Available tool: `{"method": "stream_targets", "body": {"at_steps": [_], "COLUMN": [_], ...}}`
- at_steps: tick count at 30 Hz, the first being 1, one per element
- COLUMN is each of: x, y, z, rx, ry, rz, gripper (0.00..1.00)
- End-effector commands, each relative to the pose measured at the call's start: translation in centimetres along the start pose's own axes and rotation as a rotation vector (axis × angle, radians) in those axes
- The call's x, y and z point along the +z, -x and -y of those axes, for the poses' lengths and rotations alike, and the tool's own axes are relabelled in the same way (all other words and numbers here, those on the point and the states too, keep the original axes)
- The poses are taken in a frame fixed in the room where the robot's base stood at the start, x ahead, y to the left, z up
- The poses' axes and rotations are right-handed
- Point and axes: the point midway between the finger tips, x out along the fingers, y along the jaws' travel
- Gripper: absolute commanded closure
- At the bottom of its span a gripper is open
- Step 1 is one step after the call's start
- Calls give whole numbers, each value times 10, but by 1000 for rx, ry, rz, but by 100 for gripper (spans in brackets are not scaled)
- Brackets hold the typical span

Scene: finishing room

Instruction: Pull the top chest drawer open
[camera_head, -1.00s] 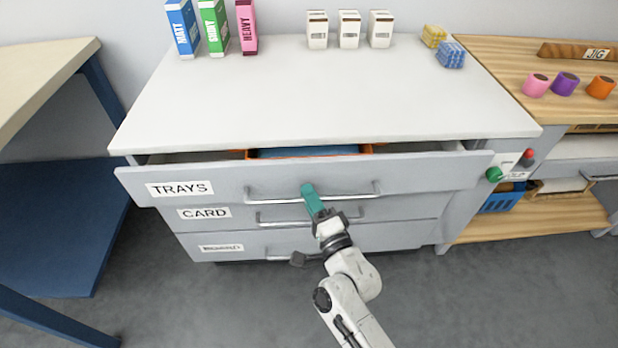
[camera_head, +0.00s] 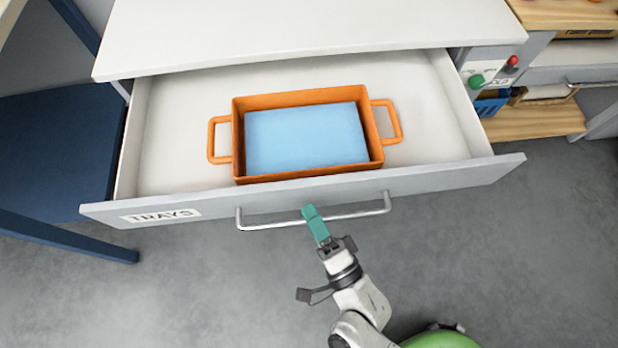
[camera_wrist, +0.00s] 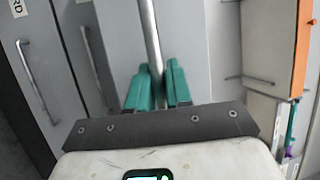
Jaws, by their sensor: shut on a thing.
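The top chest drawer (camera_head: 300,201), labelled TRAYS, stands far out from the chest in the head view. Its metal bar handle (camera_head: 270,224) runs along the front. My gripper (camera_head: 310,212) is at the middle of that handle, with its teal fingers around the bar. In the wrist view, my gripper (camera_wrist: 159,88) has a finger on each side of the handle bar (camera_wrist: 150,40) and is shut on it. Inside the drawer is an orange tray (camera_head: 308,97) with two side handles, holding a flat light-blue piece (camera_head: 305,138).
The white chest top (camera_head: 300,35) is above the drawer. A blue-framed table (camera_head: 60,150) stands at left. A wooden unit (camera_head: 535,122) with green and red buttons nearby is at right. Grey floor (camera_head: 510,260) is free in front. A lower drawer handle (camera_wrist: 40,85) shows in the wrist view.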

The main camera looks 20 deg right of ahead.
Motion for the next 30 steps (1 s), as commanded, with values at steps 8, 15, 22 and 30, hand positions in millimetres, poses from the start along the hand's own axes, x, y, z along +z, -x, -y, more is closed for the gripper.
{"method": "stream_targets", "body": {"at_steps": [8,15,22,30], "x": [12,14,14,14], "y": [29,34,34,34], "z": [5,6,6,6], "rx": [4,3,4,2], "ry": [1,1,1,0], "rz": [1,1,1,1], "gripper": [100,100,100,60]}}
